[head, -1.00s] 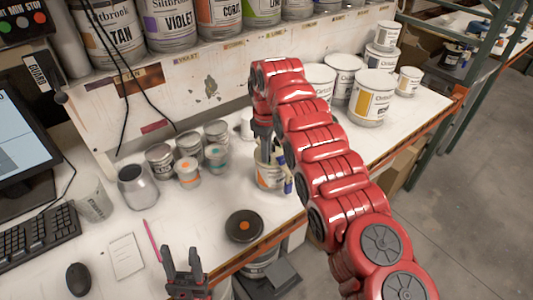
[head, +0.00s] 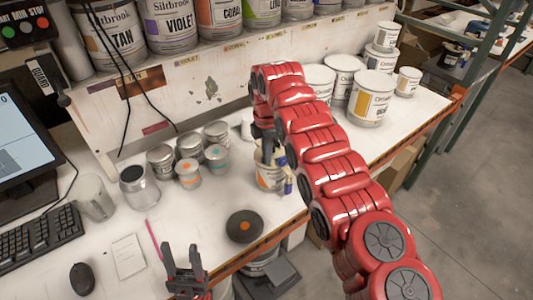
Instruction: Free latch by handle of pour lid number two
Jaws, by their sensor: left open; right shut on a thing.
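A small white can (head: 267,179) with an orange mark on its label stands near the table's front edge, under my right arm. Pale yellow and blue parts show at its upper right side. My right gripper (head: 267,153) points down at the top of this can. It is shut on a part there, likely the pour lid's handle, but my own arm hides the grip and most of the lid. I cannot read a number or see the latch's state. My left gripper (head: 185,262) is open and empty at the front edge, fingers pointing up, well away from the can.
A dark round disc (head: 245,226) with an orange centre lies in front of the can. Several small tins (head: 188,173) and an open metal cup (head: 138,187) stand to the left. Larger white cans (head: 371,98) stand behind my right arm. A keyboard (head: 38,235) and mouse (head: 82,279) are at far left.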

